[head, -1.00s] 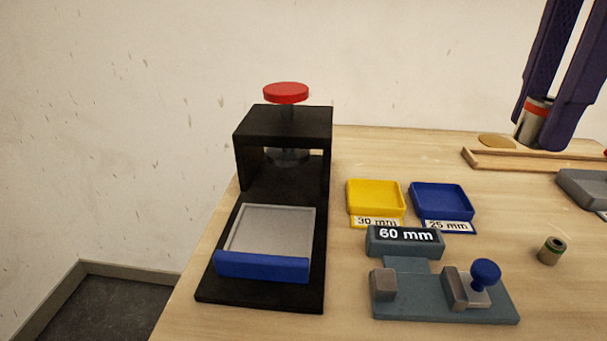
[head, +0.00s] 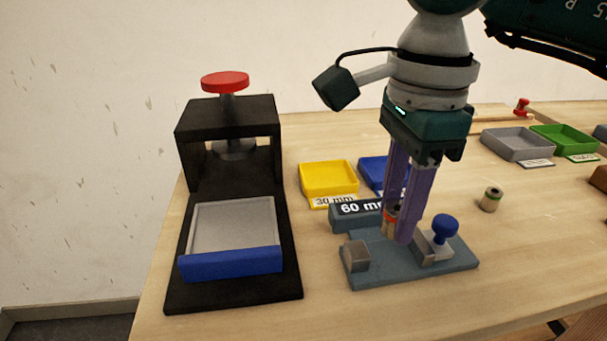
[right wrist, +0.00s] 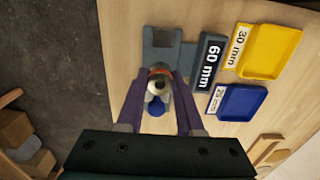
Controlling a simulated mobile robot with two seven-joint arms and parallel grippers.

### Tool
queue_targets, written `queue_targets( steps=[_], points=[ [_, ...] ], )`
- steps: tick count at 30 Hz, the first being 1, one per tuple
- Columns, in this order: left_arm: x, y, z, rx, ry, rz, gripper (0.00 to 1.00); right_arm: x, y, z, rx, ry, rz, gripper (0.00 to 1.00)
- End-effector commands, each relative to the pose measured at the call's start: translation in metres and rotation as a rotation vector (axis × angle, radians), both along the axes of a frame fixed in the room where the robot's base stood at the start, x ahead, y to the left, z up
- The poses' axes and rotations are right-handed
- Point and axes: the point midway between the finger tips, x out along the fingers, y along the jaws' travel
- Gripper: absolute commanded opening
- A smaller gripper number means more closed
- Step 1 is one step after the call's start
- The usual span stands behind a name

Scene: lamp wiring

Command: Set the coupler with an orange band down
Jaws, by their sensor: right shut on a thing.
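The coupler with an orange band (head: 389,222) is between the purple fingers of my right gripper (head: 398,230), which is shut on it. In the right wrist view the coupler (right wrist: 160,80) shows end-on as a round metal piece with an orange rim, between the fingertips (right wrist: 159,84). In the head view it is over the grey-blue gauge (head: 375,272) marked 60 mm, between its fixed block (head: 355,255) and its blue-knobbed slide (head: 444,230). A finger hides part of the coupler, and I cannot tell whether it touches the gauge. My left gripper is not in view.
A black press (head: 290,285) with a red knob stands at the left. A yellow tray (head: 329,178) and a blue tray (head: 372,172) lie behind the gauge. A green-banded coupler (head: 490,199) stands at the right. Grey (head: 517,144) and green (head: 564,139) trays are farther back.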

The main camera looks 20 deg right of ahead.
Motion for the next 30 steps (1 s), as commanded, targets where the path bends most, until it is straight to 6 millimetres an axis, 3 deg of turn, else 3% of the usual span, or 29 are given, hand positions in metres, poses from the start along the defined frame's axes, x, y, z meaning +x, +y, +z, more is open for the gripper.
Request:
queue_targets(
  steps=[10, 21, 22, 30],
  points=[
    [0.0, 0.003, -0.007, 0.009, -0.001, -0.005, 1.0, -0.001, 0.0, -0.043, 0.0, 0.003, 0.0, 0.0],
    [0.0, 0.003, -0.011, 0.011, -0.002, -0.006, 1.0, 0.0, 0.0, -0.049, -0.001, 0.0, 0.001, 0.0],
    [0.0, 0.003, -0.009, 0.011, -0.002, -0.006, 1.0, 0.0, 0.0, -0.047, -0.001, 0.0, 0.001, 0.39],
    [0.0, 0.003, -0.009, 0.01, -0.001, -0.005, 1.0, 0.0, 0.0, -0.047, -0.001, 0.0, 0.001, 0.66]
  ],
)
